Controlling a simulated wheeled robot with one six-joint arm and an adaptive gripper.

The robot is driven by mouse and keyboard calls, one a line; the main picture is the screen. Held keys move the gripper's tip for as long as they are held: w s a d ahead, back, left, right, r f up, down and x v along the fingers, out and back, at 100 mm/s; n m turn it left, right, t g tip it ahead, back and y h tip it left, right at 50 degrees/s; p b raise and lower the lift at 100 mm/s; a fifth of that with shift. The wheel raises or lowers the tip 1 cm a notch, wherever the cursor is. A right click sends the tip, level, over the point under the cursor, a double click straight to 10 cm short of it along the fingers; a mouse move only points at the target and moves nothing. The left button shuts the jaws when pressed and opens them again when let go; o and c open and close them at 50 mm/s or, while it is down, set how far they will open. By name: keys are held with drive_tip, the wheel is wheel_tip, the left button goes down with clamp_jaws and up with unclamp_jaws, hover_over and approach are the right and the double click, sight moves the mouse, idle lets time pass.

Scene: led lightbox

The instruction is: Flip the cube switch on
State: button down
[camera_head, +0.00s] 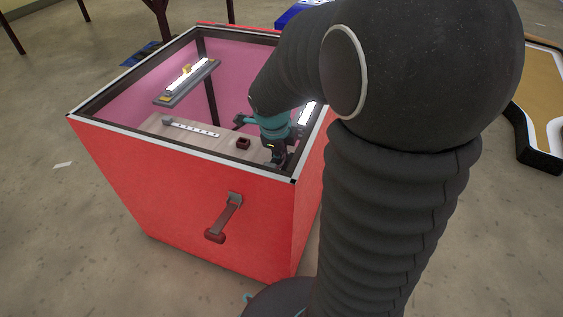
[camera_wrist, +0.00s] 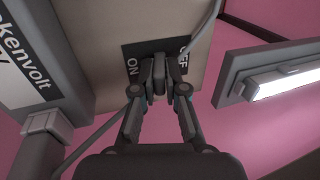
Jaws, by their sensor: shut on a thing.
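In the wrist view a dark switch plate (camera_wrist: 130,50) sits on a pale board (camera_wrist: 100,22). It reads ON on the left and OFF on the right. My gripper (camera_wrist: 160,72) is shut at the middle of the plate, between the two words. My arm hides part of the box.
A lit lamp (camera_head: 186,78) is near the back left; another lit lamp (camera_wrist: 285,83) is close on the right in the wrist view. A lettered grey box (camera_wrist: 40,65) is on the left.

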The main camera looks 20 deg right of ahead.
drive_tip(key=shift+a+f+t+h+b, duration=0.2)
drive_tip(key=shift+t+h+b, duration=0.2)
drive_tip(key=shift+b, duration=0.65)
drive_tip(key=shift+s+r, duration=0.1)
drive_tip(key=shift+r, duration=0.05)
drive_tip(key=c, duration=1.5)
unclamp_jaws()
drive_tip(key=shift+r, duration=0.1)
drive_tip(key=v, duration=1.1)
drive_tip(key=shift+s+a+r, duration=0.2)
drive_tip(key=shift+s+r, duration=0.05)
drive_tip(key=shift+r, duration=0.05)
